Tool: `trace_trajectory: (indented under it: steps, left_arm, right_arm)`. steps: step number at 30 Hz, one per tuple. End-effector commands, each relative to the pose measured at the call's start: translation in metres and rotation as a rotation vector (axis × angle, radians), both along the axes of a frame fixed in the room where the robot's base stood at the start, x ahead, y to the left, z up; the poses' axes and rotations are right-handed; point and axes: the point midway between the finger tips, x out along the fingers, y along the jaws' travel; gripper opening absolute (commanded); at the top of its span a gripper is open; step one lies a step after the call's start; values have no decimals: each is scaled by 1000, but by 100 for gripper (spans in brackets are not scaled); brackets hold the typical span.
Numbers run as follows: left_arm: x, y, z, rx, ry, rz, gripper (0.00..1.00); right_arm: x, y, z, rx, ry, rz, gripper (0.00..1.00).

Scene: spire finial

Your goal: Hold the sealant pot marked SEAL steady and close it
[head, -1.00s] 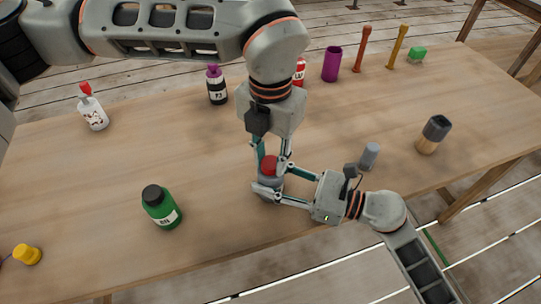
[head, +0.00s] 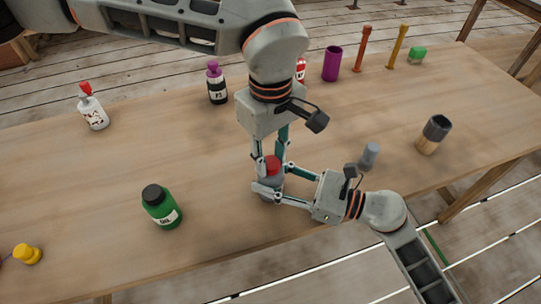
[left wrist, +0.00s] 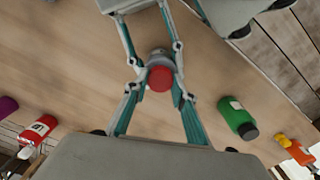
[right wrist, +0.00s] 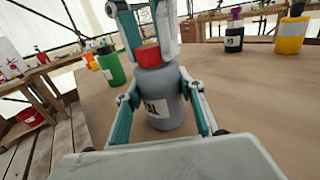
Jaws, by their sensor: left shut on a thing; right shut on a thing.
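The sealant pot (head: 269,185) is a grey bottle with a red lid (head: 272,163), upright near the table's front edge. In the right wrist view the pot (right wrist: 165,112) has a white label, partly hidden, with only its last letters readable. My right gripper (head: 273,180) comes from the right and is shut on the pot's body. My left gripper (head: 268,163) points down from above and is shut on the red lid, which also shows in the left wrist view (left wrist: 160,78). The lid sits on top of the pot; how tight it is cannot be told.
A green bottle (head: 161,207) stands to the left, with a yellow piece (head: 28,254) beyond it. A white bottle (head: 93,108), a purple-capped bottle (head: 216,84) and a purple cup (head: 332,64) stand farther back. A small grey cylinder (head: 369,156) is near my right gripper.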

Motion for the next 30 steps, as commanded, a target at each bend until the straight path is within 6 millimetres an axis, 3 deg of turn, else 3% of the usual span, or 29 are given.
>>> trace_trajectory:
  steps: [18, 22, 24, 25, 30]
  left_arm:
    - [0, 0, 0, 0, 0, -1090, 16]
    - [0, -1, 0, 0, 0, -1076, 16]
    - [0, 0, 0, 0, 0, -1075, 39]
    - [0, 0, 0, 0, 0, -1075, 43]
    - [0, 0, 0, 0, 0, -1074, 43]
  right_arm:
    - [0, 0, -1, -2, 1, -1, 0]
    - [0, 0, -1, -2, 1, -1, 0]
    - [0, 0, -1, -2, 1, -1, 0]
    - [0, 0, -1, -2, 1, -1, 0]
    - [0, 0, -1, -2, 1, -1, 0]
